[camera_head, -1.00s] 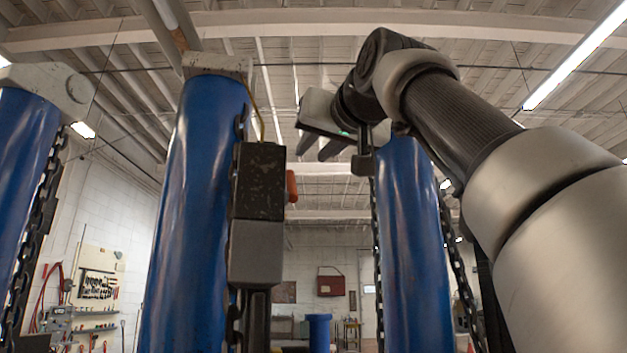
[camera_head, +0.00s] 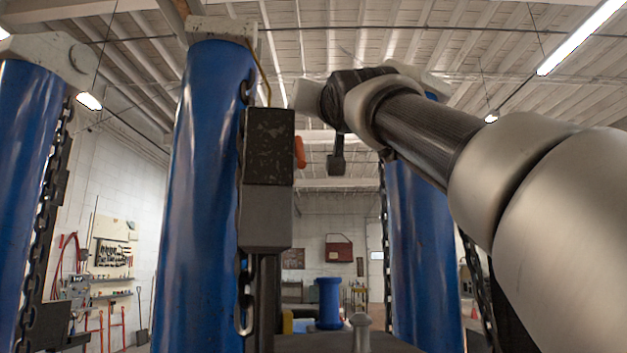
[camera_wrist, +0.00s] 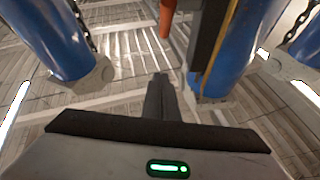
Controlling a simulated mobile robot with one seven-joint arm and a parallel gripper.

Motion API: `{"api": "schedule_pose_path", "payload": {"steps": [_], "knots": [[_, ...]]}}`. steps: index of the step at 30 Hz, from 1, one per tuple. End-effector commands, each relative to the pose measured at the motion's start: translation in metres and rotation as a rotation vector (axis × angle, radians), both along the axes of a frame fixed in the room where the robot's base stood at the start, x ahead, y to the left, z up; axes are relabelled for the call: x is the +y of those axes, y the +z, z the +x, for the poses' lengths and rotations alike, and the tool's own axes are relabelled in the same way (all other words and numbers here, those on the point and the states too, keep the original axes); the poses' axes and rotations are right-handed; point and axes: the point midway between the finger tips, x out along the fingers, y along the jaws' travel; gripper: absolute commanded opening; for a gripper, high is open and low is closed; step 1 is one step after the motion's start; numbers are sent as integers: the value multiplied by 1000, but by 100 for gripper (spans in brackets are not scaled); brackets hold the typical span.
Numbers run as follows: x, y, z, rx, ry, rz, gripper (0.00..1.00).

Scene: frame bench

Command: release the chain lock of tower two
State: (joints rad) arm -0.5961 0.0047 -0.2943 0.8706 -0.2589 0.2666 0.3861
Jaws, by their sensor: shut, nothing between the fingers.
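The middle blue tower (camera_head: 205,190) carries a dark lock box (camera_head: 268,180) on its right side, with a chain (camera_head: 245,290) hanging below. An orange-red handle (camera_head: 300,152) sticks out of the box's right side. No number shows on any tower. My gripper's pale body (camera_head: 310,97) is right of the box's top, above the handle's level; its fingers are hidden there. In the wrist view my gripper (camera_wrist: 158,78) has its dark fingers together and empty. The handle (camera_wrist: 166,18) hangs beyond the fingertips, apart from them, beside the dark box (camera_wrist: 208,30) and yellow cable (camera_wrist: 222,48).
Another blue tower (camera_head: 425,250) stands behind my arm at right, with chains beside it. A third blue tower (camera_head: 22,180) stands at far left. A blue spool-shaped thing (camera_head: 328,303) and a grey post (camera_head: 360,332) are low in the middle. Open air separates the middle and right towers.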

Motion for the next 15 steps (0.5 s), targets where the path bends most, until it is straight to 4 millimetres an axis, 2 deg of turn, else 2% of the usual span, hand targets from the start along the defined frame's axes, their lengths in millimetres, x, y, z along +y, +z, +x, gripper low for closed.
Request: {"api": "schedule_pose_path", "payload": {"steps": [1, 3, 12, 15], "knots": [[2, 11, 9, 3, -3, -2, 0], [5, 18, 22, 3, -4, -2, 0], [16, 44, 76, 3, -4, -2, 0], [23, 19, 84, 4, -1, -2, 0]]}}
